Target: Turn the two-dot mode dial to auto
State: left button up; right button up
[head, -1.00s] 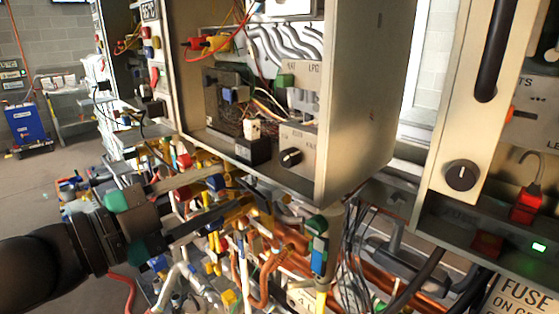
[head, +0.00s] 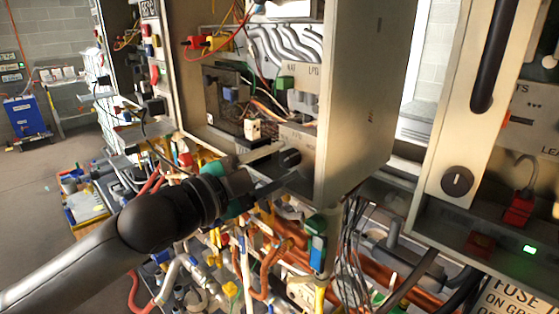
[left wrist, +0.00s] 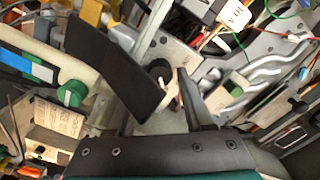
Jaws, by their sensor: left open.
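A black round dial (head: 290,158) sits on a pale panel low inside the open cabinet in the middle of the head view. In the left wrist view the dial (left wrist: 160,71) shows between and beyond the fingers, partly covered. I cannot make out dots or its pointer's setting. My left gripper (head: 287,162) is open, with one finger above the dial and the other below it. I cannot tell whether they touch it. The left gripper (left wrist: 145,75) also shows in the wrist view, its dark fingers spread. My right gripper is not in view.
The cabinet's side wall (head: 360,105) stands close right of the dial. Wires and a white connector (head: 253,129) are just left and above. Copper pipes (head: 268,265) crowd below. Another cabinet with a black dial (head: 457,181) and three dots on its panel stands right.

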pick_arm(q)
jog(key=shift+w+d, duration=0.15)
jog(key=shift+d, duration=0.05)
jog(key=shift+c, duration=0.4)
grip_shut()
